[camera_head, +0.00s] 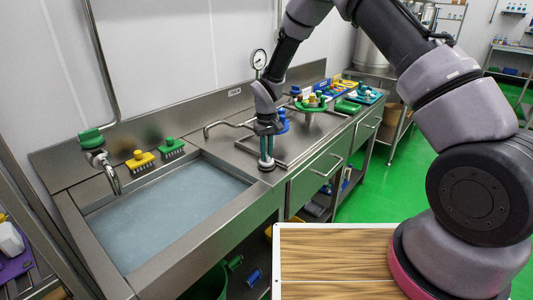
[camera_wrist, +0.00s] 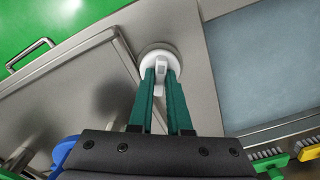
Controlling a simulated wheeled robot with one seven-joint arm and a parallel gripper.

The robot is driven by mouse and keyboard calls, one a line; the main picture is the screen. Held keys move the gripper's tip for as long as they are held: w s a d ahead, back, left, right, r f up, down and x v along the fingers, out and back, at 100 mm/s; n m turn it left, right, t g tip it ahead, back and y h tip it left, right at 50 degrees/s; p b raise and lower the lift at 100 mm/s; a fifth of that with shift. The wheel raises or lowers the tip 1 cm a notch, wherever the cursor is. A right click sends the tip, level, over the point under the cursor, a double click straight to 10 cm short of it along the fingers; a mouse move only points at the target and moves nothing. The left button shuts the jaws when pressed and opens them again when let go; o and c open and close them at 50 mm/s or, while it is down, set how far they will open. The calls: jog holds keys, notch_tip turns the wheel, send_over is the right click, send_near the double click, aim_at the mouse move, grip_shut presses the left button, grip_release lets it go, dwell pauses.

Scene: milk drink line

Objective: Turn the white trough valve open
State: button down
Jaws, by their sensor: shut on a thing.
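The white trough valve (camera_wrist: 160,53) is a round white disc with a raised bar handle on the steel top, seen from above in the wrist view. My gripper (camera_wrist: 161,80) has its two teal fingers on either side of the bar and is shut on it. In the head view my gripper (camera_head: 266,162) points straight down at the counter beside the right end of the trough (camera_head: 232,203). There the valve is mostly hidden by the fingers. The trough holds grey-blue liquid, which also shows at the right of the wrist view.
A faucet with a green knob (camera_head: 90,138) stands at the trough's left. A yellow brush (camera_head: 139,160) and a green brush (camera_head: 172,148) lie behind it. A bent steel spout (camera_head: 222,126) and a green round piece (camera_head: 312,104) with bottles are close to my arm.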

aim_at(267, 154)
jog(key=n, duration=0.5)
jog(key=shift+n, duration=0.3)
dwell(0.4)
jog(key=c, duration=0.9)
grip_release()
jog(key=shift+o, duration=0.2)
notch_tip(267, 154, up, 11)
jog(key=shift+f, duration=0.1)
